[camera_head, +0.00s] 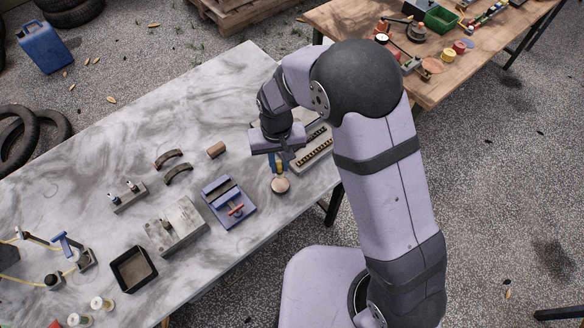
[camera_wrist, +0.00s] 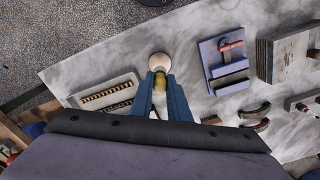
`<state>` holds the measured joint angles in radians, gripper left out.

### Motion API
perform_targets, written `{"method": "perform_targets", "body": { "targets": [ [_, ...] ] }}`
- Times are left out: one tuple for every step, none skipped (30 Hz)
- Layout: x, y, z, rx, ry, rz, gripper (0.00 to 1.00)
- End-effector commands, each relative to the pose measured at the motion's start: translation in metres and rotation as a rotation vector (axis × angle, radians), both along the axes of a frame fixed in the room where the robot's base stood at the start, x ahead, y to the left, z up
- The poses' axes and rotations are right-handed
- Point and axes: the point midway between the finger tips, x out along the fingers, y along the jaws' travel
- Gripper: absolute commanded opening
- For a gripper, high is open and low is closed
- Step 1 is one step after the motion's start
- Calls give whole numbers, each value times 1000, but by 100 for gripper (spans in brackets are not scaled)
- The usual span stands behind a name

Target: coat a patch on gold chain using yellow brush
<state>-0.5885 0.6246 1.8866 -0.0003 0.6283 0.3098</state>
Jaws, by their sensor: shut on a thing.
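My gripper (camera_head: 277,163) is shut on the yellow brush (camera_wrist: 160,82), with its blue fingers on either side in the wrist view. Only a small yellow part of the brush shows between the fingers. A round cream-tan piece (camera_head: 281,185) sits just beyond the fingertips; I cannot tell whether it belongs to the brush or stands under it. The gold chain (camera_head: 315,152) lies in a pale tray (camera_head: 300,169), just right of my gripper in the head view. In the wrist view the tray is at left, with two chain strips, one gold (camera_wrist: 104,94); my gripper partly hides the tray.
A blue fixture with a red handle (camera_head: 229,201) stands left of my gripper. Beyond it are a grey metal block (camera_head: 176,228), two dark curved pieces (camera_head: 168,159) and a black open box (camera_head: 133,269). The marble table's (camera_head: 190,100) far side is clear.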

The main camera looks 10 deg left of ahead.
Motion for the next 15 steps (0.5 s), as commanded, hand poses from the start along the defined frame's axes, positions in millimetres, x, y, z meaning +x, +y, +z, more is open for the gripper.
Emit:
{"method": "perform_targets", "body": {
  "targets": [
    [3,2,1,0,1,-44,0],
    [4,2,2,-1,1,-73,0],
    [5,3,2,-1,1,-111,0],
    [5,3,2,-1,1,-137,0],
    [5,3,2,-1,1,-162,0],
    [5,3,2,-1,1,-191,0],
    [5,3,2,-1,1,-211,0],
    [5,3,2,-1,1,-227,0],
    [5,3,2,-1,1,-245,0],
    [5,3,2,-1,1,-256,0],
    [5,3,2,-1,1,-265,0],
    [5,3,2,-1,1,-273,0],
    [5,3,2,-1,1,-277,0],
    [5,3,2,-1,1,-279,0],
    [5,3,2,-1,1,-281,0]
  ]
}}
